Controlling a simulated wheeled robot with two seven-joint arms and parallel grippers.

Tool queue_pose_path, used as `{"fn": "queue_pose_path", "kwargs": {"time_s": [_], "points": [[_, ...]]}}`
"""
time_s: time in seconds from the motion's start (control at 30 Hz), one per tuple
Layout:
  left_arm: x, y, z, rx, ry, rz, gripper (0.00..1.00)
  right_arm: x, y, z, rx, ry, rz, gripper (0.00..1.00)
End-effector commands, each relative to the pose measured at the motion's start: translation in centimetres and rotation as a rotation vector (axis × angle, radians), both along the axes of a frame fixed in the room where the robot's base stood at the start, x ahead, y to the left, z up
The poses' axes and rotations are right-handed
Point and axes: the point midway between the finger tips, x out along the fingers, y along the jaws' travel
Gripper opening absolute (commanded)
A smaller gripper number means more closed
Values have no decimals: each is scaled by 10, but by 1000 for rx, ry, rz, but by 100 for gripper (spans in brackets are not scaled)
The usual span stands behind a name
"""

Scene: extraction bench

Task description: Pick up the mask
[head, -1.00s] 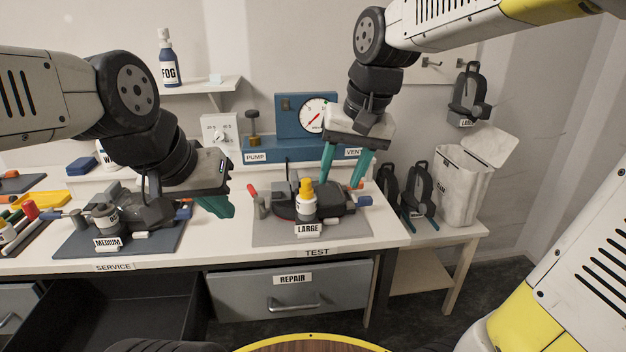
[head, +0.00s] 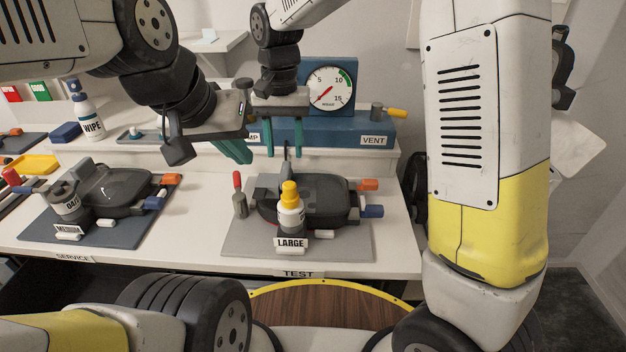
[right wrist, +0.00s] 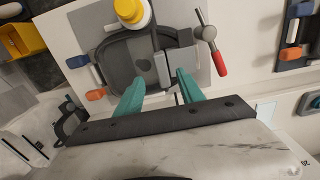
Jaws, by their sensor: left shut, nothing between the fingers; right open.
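A dark mask (head: 325,198) lies on the grey mat labelled LARGE (head: 345,248), in the TEST part of the bench. It has orange and blue end pieces at its right and a grey block at its back left. A yellow-capped bottle (head: 290,212) hides part of its front. The mask also shows in the right wrist view (right wrist: 128,62). My right gripper (head: 284,150) is open and empty, above and behind the mask; its fingers (right wrist: 158,92) point towards the grey block. My left gripper (head: 238,158) is shut and empty, left of my right gripper. A second mask (head: 120,188) lies on the MEDIUM mat.
A red-tipped tool (head: 238,195) stands left of the large mask. A blue gauge box (head: 340,100) and a vent valve (head: 376,115) are behind. A wipe bottle (head: 88,115) stands at the back left. The bench between the mats is clear.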

Motion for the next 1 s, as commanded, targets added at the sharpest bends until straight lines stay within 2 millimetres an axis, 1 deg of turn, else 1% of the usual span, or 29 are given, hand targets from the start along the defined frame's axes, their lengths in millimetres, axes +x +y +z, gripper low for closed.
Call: {"fn": "queue_pose_path", "kwargs": {"time_s": [0.2, 0.3, 0.4, 0.6, 0.63, 0.77, 0.8, 0.87, 1.0], "points": [[0, 0, 0, 0, 0, 0, 0, -1, 3, -32, -1, 2, 0, 45], [0, 0, 0, 0, 0, 0, 0, -1, 3, -44, 0, 1, -1, 45], [0, 0, 0, 0, 0, 0, 0, -1, 3, -49, 1, 0, 0, 45], [0, 0, 0, 0, 1, 0, 0, -1, 3, -50, 1, -1, 0, 45], [0, 0, 0, 0, 1, 0, 0, -1, 3, -50, 1, -1, 0, 44], [0, 0, 0, 0, 1, 0, 0, -1, 3, -50, 1, -1, 0, 18], [0, 0, 0, 0, 1, 0, 0, -1, 3, -50, 1, -1, 0, 10], [0, 0, 0, 0, 1, 0, 0, -1, 3, -50, 1, -1, 0, 0], [0, 0, 0, 0, 1, 0, 0, -1, 3, -50, 1, -1, 0, 0]]}}
